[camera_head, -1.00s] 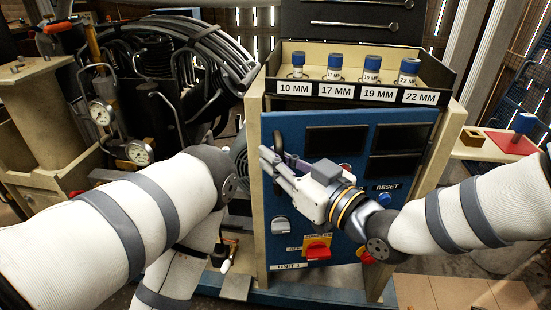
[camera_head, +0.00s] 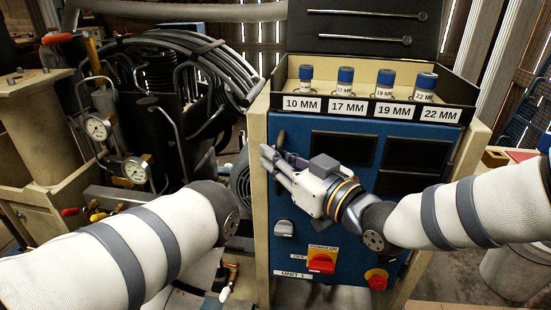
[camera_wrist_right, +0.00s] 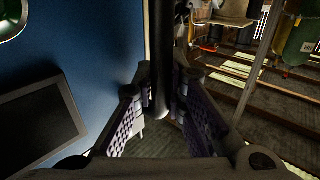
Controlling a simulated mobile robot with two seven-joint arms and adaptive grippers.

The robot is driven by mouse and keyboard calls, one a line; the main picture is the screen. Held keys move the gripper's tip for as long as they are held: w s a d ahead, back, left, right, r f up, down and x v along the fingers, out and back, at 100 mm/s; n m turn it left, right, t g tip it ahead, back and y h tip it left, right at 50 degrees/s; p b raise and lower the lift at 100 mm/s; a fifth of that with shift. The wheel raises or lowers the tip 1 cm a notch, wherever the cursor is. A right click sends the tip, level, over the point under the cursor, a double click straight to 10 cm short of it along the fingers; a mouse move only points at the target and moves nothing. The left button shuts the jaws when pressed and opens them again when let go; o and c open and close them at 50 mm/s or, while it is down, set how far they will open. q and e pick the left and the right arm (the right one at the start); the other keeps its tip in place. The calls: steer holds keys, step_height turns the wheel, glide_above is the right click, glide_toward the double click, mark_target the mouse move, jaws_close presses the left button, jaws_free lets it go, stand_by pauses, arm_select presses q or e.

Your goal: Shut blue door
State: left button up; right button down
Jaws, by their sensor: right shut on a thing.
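The blue door (camera_head: 300,215) is the front panel of a beige cabinet, with dark screens, a red power switch (camera_head: 321,262) and a red-and-yellow button (camera_head: 377,279). It looks nearly in line with the frame; I cannot tell if a gap remains. A dark upright handle (camera_head: 279,140) stands near its left edge. My right gripper (camera_head: 269,158) is at that handle. In the right wrist view, the fingers (camera_wrist_right: 158,105) are shut around the dark bar (camera_wrist_right: 161,65), beside the blue door face (camera_wrist_right: 95,45). My left arm comes in at lower left; its gripper is not visible.
A compressor with hoses and gauges (camera_head: 97,127) is to the left. A grey bin (camera_head: 510,275) stands at right.

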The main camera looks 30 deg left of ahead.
steer(key=c, duration=1.6)
jaws_free()
steer(key=shift+w+d+r, duration=0.1)
steer(key=shift+w+d, duration=0.3)
steer(key=shift+d, duration=0.1)
steer(key=shift+s+a, duration=0.15)
steer(key=shift+a, duration=0.05)
